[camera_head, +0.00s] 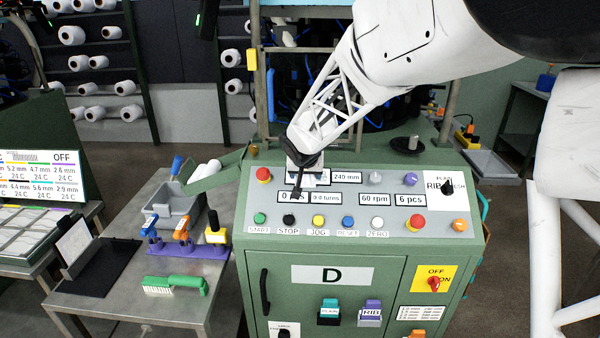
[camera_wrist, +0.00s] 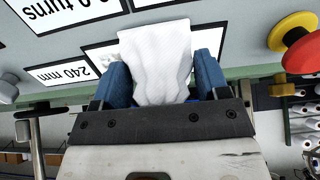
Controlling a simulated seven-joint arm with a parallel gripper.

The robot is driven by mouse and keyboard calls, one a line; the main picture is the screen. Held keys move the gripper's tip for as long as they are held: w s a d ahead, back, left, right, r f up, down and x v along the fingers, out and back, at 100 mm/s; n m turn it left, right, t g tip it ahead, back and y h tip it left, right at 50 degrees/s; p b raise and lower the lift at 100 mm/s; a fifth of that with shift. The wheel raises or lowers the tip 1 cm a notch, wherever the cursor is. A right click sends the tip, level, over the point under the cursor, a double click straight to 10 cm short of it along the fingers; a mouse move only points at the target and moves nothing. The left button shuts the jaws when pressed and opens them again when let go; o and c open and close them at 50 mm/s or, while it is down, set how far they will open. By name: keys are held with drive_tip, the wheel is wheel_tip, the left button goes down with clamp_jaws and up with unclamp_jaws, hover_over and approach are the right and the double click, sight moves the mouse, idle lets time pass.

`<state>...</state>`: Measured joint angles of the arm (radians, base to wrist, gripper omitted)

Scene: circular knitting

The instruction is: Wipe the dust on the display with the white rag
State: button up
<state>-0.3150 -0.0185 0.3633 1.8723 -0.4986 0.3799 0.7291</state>
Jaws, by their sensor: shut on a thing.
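My gripper (camera_head: 297,186) is over the upper left of the green machine's control panel (camera_head: 380,195). In the wrist view its two blue fingers (camera_wrist: 162,72) are shut on the white rag (camera_wrist: 155,50), which sticks out between them towards the panel. The rag covers part of a white, dark-framed display (camera_wrist: 100,58). I cannot tell whether the rag touches it. The 240 mm display (camera_head: 346,177) and the 9.0 turns display (camera_head: 325,198) are beside the gripper; the gripper partly hides another display (camera_head: 286,197). I cannot make out dust on any display.
A red knob (camera_head: 263,174) is just left of the gripper; it shows large in the wrist view (camera_wrist: 296,40). Coloured buttons (camera_head: 318,221) line the panel's front. A side table (camera_head: 150,300) with a grey bin (camera_head: 178,205) and a green brush (camera_head: 180,285) stands at left.

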sight(325, 177)
drive_tip(key=shift+d, duration=0.8)
drive_tip(key=shift+d, duration=0.1)
drive_tip(key=shift+d+f, duration=0.1)
drive_tip(key=shift+d, duration=2)
drive_tip(key=shift+a, duration=0.1)
drive_tip(key=shift+a, duration=2.1)
drive_tip(key=shift+a, duration=0.15)
drive_tip(key=shift+a+f, duration=0.1)
drive_tip(key=shift+a, duration=1.95)
